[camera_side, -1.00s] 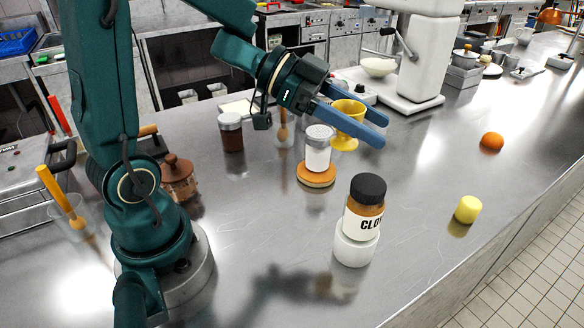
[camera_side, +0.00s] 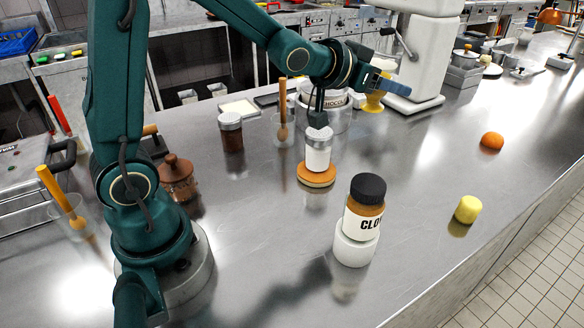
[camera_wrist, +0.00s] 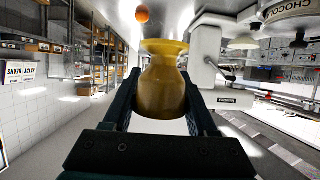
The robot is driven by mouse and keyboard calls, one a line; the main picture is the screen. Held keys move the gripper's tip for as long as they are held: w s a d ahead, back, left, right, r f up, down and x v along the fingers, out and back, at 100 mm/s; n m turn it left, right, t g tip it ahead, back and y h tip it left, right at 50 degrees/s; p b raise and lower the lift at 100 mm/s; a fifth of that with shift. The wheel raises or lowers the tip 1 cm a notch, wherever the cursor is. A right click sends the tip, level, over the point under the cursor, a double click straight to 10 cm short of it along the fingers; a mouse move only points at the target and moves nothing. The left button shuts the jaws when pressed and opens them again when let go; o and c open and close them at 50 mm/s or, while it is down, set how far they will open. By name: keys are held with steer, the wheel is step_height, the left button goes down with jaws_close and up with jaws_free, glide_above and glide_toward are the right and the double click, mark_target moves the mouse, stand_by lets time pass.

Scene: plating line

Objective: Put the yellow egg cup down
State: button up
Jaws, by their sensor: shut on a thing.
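My gripper (camera_side: 386,86) is shut on the yellow egg cup (camera_side: 374,101). In the side view, it holds the cup beyond the white-and-wood stand, just left of the white machine. The blue fingers partly cover the cup there. In the wrist view, the egg cup (camera_wrist: 163,92) sits between the two dark fingers of my gripper (camera_wrist: 163,100), its flared end away from the palm. I cannot tell from these views how far its lower end is from the counter.
A tub lettered CHOCO (camera_side: 339,97) stands beside the gripper, partly behind the arm. The white machine (camera_side: 418,50) is close on the right. A lidded white jar on a wooden disc (camera_side: 316,176), a CLO jar (camera_side: 364,215) and an orange (camera_side: 492,141) stand nearer.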

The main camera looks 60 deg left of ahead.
steer(key=s+a+f+n+g+y, duration=0.2)
steer(key=s+a+n+y, duration=0.1)
steer(key=a+n+y, duration=0.1)
steer(key=s+a+f+n+g+y, duration=0.2)
steer(key=s+a+n+g+y, duration=0.1)
steer(key=a, duration=0.4)
steer(key=s+a+f+n+g+y, duration=0.3)
steer(key=s+a+n+y, duration=0.1)
steer(key=a+n+y, duration=0.1)
steer(key=shift+s+a+n, duration=0.25)
steer(key=shift+a+n, duration=0.25)
steer(key=shift+a, duration=0.1)
steer(key=n+g+y, duration=0.1)
steer(key=n+g, duration=0.3)
steer(key=g, duration=0.2)
glide_above(255, 160)
step_height(255, 160, down, 7)
steer(key=shift+r, duration=0.1)
steer(key=shift+t, duration=0.3)
steer(key=shift+f, duration=2.55)
steer(key=shift+f, duration=0.1)
steer(key=o, duration=1.4)
steer(key=shift+c, duration=0.2)
